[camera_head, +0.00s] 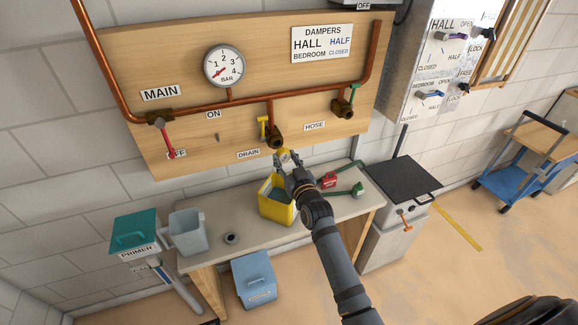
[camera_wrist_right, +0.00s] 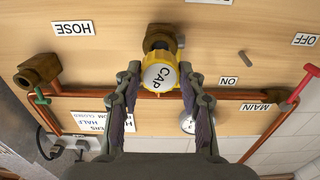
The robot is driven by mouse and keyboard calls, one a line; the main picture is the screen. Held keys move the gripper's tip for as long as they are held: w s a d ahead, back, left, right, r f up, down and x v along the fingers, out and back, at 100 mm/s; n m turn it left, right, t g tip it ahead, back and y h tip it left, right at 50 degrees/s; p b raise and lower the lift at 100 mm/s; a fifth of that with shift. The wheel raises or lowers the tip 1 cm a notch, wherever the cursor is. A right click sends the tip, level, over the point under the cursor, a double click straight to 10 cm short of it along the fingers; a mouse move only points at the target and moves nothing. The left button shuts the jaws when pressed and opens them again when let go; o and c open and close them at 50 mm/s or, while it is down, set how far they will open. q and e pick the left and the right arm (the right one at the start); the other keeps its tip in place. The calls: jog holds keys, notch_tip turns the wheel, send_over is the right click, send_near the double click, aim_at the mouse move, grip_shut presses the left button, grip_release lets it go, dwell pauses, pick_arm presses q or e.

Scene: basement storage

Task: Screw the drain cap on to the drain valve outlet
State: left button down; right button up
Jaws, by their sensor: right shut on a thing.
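The yellow drain cap (camera_wrist_right: 160,72), lettered CAP, is between the fingers of my right gripper (camera_wrist_right: 160,84) in the right wrist view. The brass drain valve (camera_wrist_right: 160,38) is right behind it, and the cap lines up with and covers its outlet. Whether the threads are engaged is hidden. In the head view the drain valve (camera_head: 276,138) with its yellow handle (camera_head: 263,127) is on the wooden board above the DRAIN label (camera_head: 249,154). My right gripper (camera_head: 288,161) is just below the valve. My left gripper is not in view.
The bench (camera_head: 215,258) below holds a yellow bucket (camera_head: 276,211), a grey bucket (camera_head: 189,233), a dark ring (camera_head: 231,238) and red and green items. The hose valve (camera_head: 342,106) is right of the drain valve, the main valve (camera_head: 160,117) left. A pressure gauge (camera_head: 224,66) is above.

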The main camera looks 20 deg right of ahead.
aim_at(281, 151)
jog(key=shift+w, duration=1.2)
dwell(1.1)
jog(key=shift+w+a, duration=0.1)
jog(key=shift+w, duration=1.1)
jog(key=o, duration=1.4)
jog(key=shift+c, duration=0.2)
jog(key=s, duration=1.2)
jog(key=shift+d, duration=0.2)
jog(key=shift+f, duration=0.1)
